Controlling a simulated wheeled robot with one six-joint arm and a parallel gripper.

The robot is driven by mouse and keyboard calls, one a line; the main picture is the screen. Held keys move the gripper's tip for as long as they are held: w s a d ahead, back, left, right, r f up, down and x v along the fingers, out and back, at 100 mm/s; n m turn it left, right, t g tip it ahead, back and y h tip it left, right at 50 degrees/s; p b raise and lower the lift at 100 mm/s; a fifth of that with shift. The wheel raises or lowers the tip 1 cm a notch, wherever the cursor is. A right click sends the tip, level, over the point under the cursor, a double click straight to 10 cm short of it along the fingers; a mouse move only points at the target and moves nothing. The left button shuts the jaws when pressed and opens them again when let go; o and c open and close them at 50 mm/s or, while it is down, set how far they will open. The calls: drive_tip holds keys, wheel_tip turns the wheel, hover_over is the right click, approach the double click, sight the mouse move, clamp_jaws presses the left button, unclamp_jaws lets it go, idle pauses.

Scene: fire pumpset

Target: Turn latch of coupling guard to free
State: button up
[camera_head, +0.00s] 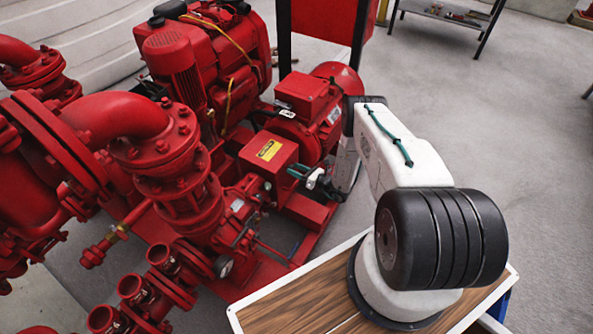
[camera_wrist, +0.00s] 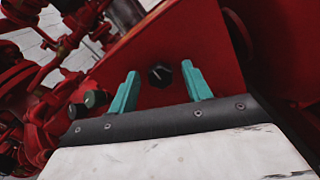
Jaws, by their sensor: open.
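The coupling guard (camera_head: 284,157) is a red box with a yellow label, in the middle of the pump set in the head view. In the wrist view its red face (camera_wrist: 185,35) fills the middle. The latch (camera_wrist: 159,75) is a small round black knob with a light pointer mark on that face. My gripper (camera_wrist: 160,69) is open, with one teal finger on each side of the knob in the picture. I cannot tell whether they touch it. In the head view my gripper (camera_head: 301,171) is at the guard's right side, and the latch is hidden there.
Red pipes and flanges (camera_head: 120,115) crowd the left. A red motor (camera_head: 305,105) stands behind the guard, with a red cabinet (camera_head: 325,25) beyond. A wood-topped platform (camera_head: 300,308) is under my arm.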

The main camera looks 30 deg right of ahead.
drive_tip(key=c, duration=1)
drive_tip(key=n, duration=0.4)
drive_tip(key=shift+n, duration=0.4)
drive_tip(key=shift+s+a+f+n, duration=0.1)
drive_tip(key=shift+a+n, duration=0.05)
drive_tip(key=shift+n, duration=3.05)
drive_tip(key=shift+s+a+f+n, duration=0.1)
drive_tip(key=shift+n, duration=3.1)
